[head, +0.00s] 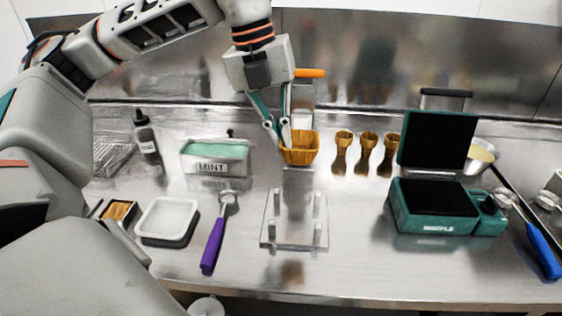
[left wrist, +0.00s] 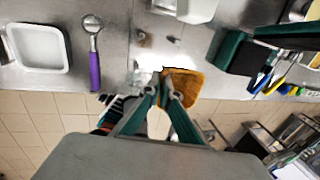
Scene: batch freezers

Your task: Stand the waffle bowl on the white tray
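The waffle bowl (head: 301,150) is golden brown and ribbed. My left gripper (head: 279,133) has its fingertips at the bowl's left rim and looks shut on its wall, holding the bowl apparently above the counter. In the left wrist view, the bowl (left wrist: 183,88) sits at the fingertips (left wrist: 166,86), leaning to the right. The white tray (head: 169,219) lies flat and empty on the counter at the left; it also shows in the left wrist view (left wrist: 38,47). My right gripper is in neither view.
A purple-handled scoop (head: 214,244) lies right of the tray. A clear stand with posts (head: 294,240) is mid-counter. The mint tub (head: 215,158), a dark bottle (head: 146,137), several waffle cones (head: 367,150) and an open green waffle maker (head: 435,206) stand around.

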